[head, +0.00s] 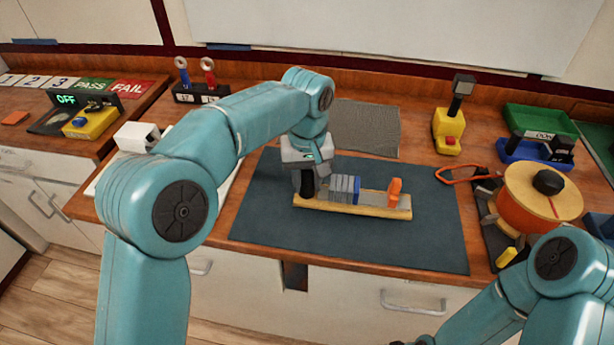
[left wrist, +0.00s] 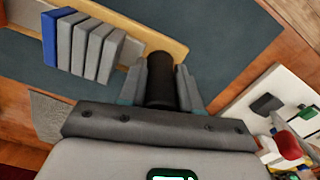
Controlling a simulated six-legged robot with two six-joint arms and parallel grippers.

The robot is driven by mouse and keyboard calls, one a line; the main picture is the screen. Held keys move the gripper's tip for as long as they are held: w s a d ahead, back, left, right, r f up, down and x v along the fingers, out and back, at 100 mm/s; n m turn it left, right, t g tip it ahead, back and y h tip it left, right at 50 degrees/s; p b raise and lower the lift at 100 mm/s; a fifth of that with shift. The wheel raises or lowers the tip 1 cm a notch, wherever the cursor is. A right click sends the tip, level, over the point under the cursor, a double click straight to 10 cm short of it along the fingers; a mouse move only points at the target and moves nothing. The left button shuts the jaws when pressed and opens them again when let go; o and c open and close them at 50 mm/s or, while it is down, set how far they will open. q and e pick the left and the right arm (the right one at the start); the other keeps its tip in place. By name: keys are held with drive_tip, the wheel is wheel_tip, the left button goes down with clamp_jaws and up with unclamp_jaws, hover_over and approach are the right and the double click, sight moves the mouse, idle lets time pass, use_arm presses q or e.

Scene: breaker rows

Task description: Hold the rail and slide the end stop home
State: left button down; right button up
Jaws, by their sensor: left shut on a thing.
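The rail (head: 372,198) is a grey strip on a pale wooden base (head: 350,208), lying on the dark mat. Several grey breakers (head: 342,188) and a blue one (head: 357,190) stand side by side on its left part. The orange end stop (head: 395,188) stands near its right end, apart from the blue breaker. My left gripper (head: 307,188) is at the rail's left end, shut on a black upright grip (left wrist: 160,80), also seen in the left wrist view. My right arm enters at lower right; its gripper fingers do not show.
The dark mat (head: 430,235) is clear in front of and right of the rail. An orange drum (head: 530,205), an orange-handled tool (head: 455,178) and a yellow device (head: 449,130) stand to the right. A grey mesh pad (head: 370,128) lies behind.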

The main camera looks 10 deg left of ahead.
sight(307, 190)
use_arm(q)
drive_tip(key=shift+f+b, duration=0.8)
drive_tip(key=shift+f, duration=0.55)
use_arm(e)
drive_tip(key=shift+f, duration=0.9)
drive_tip(key=shift+r, duration=0.2)
use_arm(q)
drive_tip(key=shift+f, duration=0.2)
use_arm(e)
drive_tip(key=shift+o, duration=0.2)
drive_tip(key=shift+w+a, duration=0.1)
